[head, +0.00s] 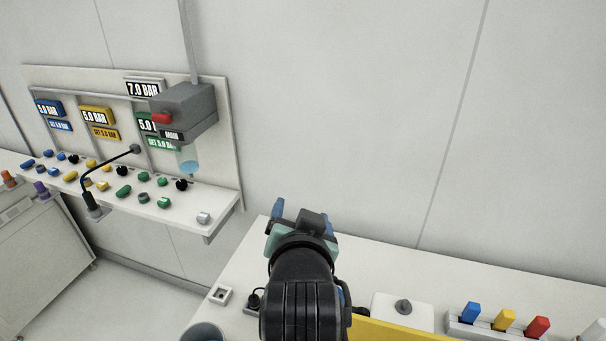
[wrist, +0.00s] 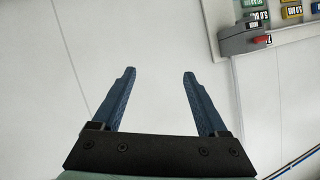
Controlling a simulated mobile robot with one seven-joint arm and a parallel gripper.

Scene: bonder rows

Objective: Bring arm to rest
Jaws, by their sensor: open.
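My gripper (wrist: 160,75) is open and empty in the wrist view. Its two blue fingers stand wide apart with only the white wall behind them. In the head view my gripper (head: 304,214) is raised above the white counter and points away toward the wall. My black forearm hides much of the gripper and part of the counter below. Nothing touches the fingers in either view.
A pressure panel (head: 230,150) with gauges, a grey main unit (head: 186,110) and a shelf of colored fittings (head: 215,205) is at left. The white counter (head: 265,240) holds a rack (head: 470,328) with blue, yellow and red handles. Wall space ahead is clear.

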